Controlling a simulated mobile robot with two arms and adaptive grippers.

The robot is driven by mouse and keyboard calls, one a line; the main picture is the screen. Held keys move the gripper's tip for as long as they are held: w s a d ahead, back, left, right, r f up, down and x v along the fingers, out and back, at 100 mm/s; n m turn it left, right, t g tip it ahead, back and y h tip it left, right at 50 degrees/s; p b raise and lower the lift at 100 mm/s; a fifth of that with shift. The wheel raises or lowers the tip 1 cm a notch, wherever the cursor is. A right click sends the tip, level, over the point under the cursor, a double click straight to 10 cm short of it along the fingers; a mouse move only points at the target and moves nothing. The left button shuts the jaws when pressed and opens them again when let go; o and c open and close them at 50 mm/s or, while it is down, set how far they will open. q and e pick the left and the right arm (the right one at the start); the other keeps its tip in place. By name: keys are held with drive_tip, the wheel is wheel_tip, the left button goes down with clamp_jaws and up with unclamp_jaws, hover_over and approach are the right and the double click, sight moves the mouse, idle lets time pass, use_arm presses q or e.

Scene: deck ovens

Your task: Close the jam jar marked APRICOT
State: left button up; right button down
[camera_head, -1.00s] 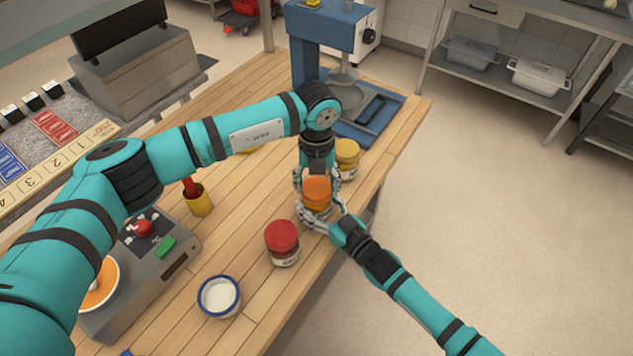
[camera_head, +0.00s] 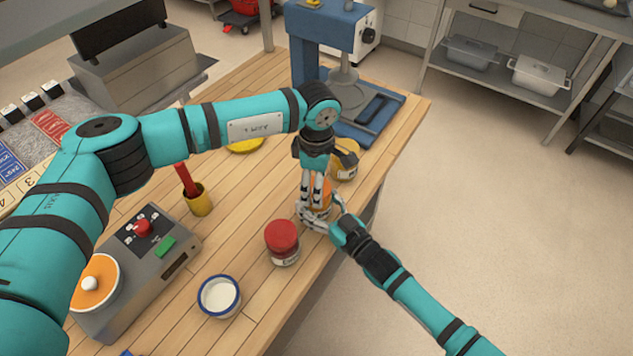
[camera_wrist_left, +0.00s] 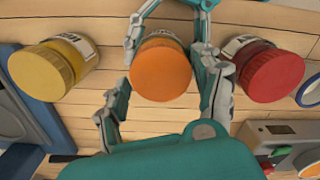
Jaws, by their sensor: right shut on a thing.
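The jar with the orange lid (camera_wrist_left: 160,70) stands at the table's right edge. Its label is hidden, so I cannot read APRICOT on it. In the head view the lid (camera_head: 322,186) is partly covered by my left gripper. My right gripper (camera_head: 318,216) is shut around the jar's body from the right. My left gripper (camera_head: 312,198) points down over the jar. In the left wrist view its fingers (camera_wrist_left: 163,95) stand apart on either side of the lid, with narrow gaps. The lid sits on top of the jar; how tight it is cannot be seen.
A red-lidded jar (camera_head: 282,242) and a yellow-lidded jar (camera_head: 345,163) stand close on either side. A blue-rimmed white pot (camera_head: 219,296), a yellow cup (camera_head: 199,199) and a grey control box (camera_head: 150,260) are on the wooden table (camera_head: 245,190). A blue press (camera_head: 335,32) stands behind.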

use_arm(q)
drive_tip(key=shift+o, duration=1.4)
use_arm(e)
drive_tip(key=shift+c, duration=0.4)
unclamp_jaws()
use_arm(q)
wheel_tip(320, 180, up, 12)
use_arm(e)
drive_tip(key=v, duration=1.2)
